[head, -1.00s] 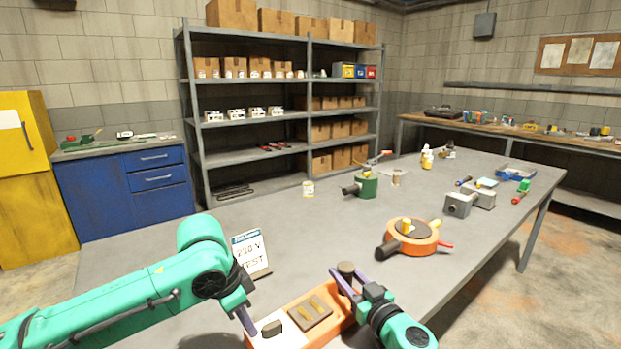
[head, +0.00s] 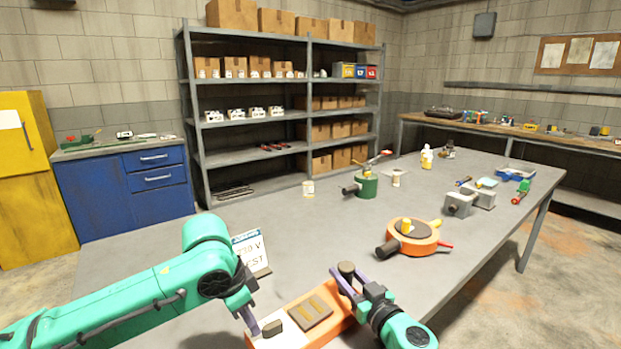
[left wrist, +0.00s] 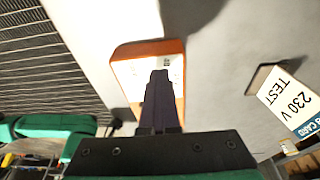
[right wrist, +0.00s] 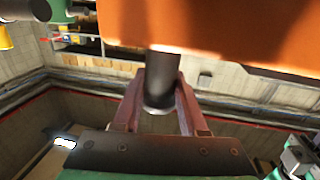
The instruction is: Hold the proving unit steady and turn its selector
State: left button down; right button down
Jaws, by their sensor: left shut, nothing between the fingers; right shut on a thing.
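The proving unit (head: 304,318) is an orange box with a pale top at the bottom of the head view. On it are a dark selector knob (head: 272,328) and a brown panel with yellow strips (head: 311,312). My left gripper (head: 254,327) is shut and empty, its tips just left of the knob; contact is unclear. In the left wrist view its fingers (left wrist: 160,78) lie over the unit (left wrist: 128,72) and cover part of it. My right gripper (head: 345,281) is shut on the unit's dark round handle (head: 346,268), which also shows in the right wrist view (right wrist: 162,82).
A 230 V test card (head: 249,250) stands close behind my left gripper. A round orange device (head: 413,238) lies to the right, with a green one (head: 366,186) farther back. Grey boxes (head: 460,204) stand near the right edge. The table (head: 310,230) is clear behind the unit.

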pick_arm(q)
jog(key=shift+s+d, duration=0.1)
jog(key=shift+s, duration=0.05)
jog(key=shift+s+d, duration=0.2)
jog(key=shift+s, duration=0.15)
jog(key=shift+s+d, duration=0.3)
jog(key=shift+d, duration=0.05)
dwell(0.3)
jog(key=shift+s+a+r, duration=0.1)
jog(key=shift+s+a, duration=0.1)
jog(key=shift+s, duration=0.15)
jog(key=shift+w+d+v, duration=0.45)
jog(key=shift+d+v, duration=0.2)
jog(key=shift+v, duration=2.7)
jog(key=shift+w+a+f, duration=0.1)
jog(key=shift+w+f, duration=0.05)
jog(key=shift+f, duration=1)
jog(key=shift+w+a+f, duration=0.1)
jog(key=shift+w+f, duration=0.05)
jog(key=shift+f, duration=0.95)
jog(key=shift+w+a+f, duration=0.1)
jog(key=shift+f, duration=1.05)
